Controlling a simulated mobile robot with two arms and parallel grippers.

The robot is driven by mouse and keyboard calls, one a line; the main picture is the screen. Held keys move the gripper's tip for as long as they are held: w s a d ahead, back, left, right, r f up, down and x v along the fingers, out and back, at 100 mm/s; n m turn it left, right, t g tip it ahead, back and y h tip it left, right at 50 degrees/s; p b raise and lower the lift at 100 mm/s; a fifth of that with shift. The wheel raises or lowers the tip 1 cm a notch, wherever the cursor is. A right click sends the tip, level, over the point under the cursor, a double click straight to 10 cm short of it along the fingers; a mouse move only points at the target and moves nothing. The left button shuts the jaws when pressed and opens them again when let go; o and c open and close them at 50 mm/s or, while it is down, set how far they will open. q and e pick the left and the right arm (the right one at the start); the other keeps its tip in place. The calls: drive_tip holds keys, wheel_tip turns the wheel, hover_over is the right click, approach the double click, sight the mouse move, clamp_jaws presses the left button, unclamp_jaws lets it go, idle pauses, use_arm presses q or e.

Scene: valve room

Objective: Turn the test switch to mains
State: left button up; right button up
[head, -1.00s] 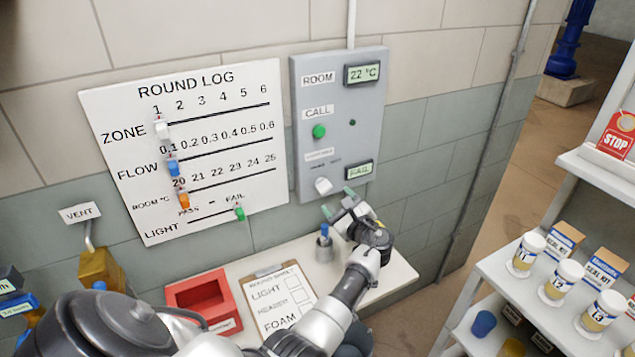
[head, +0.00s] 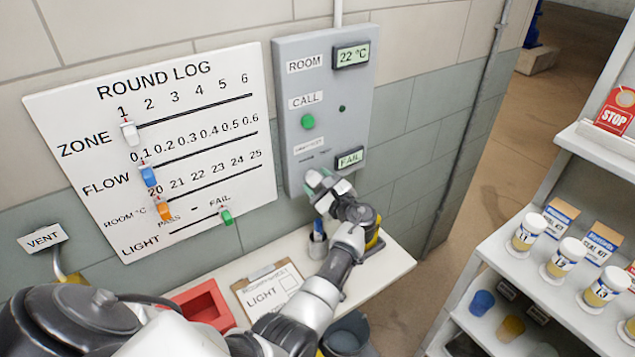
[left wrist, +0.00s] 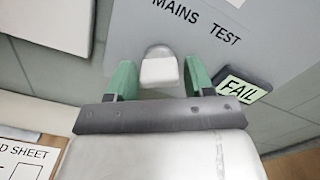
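The grey wall panel (head: 350,115) carries a white switch knob at its lower left, mostly hidden by the gripper in the head view. In the left wrist view the white switch knob (left wrist: 158,68) sits below the words MAINS, at left, and TEST, at right. I cannot tell which word it points to. My left gripper (head: 322,180) is open at the panel, and its green fingertips (left wrist: 160,78) stand on either side of the knob, with a small gap visible at the left. The display (head: 350,158) beside it reads FAIL. My right gripper is not in view.
A green call button (head: 308,121) and a room display (head: 351,55) are higher on the panel. The round log board (head: 200,195) hangs to the left. Below are a shelf (head: 385,268), a pen cup (head: 317,246), a clipboard (head: 268,290) and a red tray (head: 200,308).

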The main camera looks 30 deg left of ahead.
use_arm(q)
drive_tip(key=c, duration=0.6)
drive_tip(key=shift+f+n+b, duration=0.25)
drive_tip(key=shift+n+b, duration=0.35)
drive_tip(key=shift+b, duration=0.35)
drive_tip(key=n+b, duration=0.8)
drive_tip(key=b, duration=0.3)
drive_tip(key=shift+r+n+b, duration=0.2)
drive_tip(key=shift+n+b, duration=1.15)
drive_tip(key=shift+n, duration=0.05)
drive_tip(key=o, duration=0.9)
drive_tip(key=shift+a, duration=0.1)
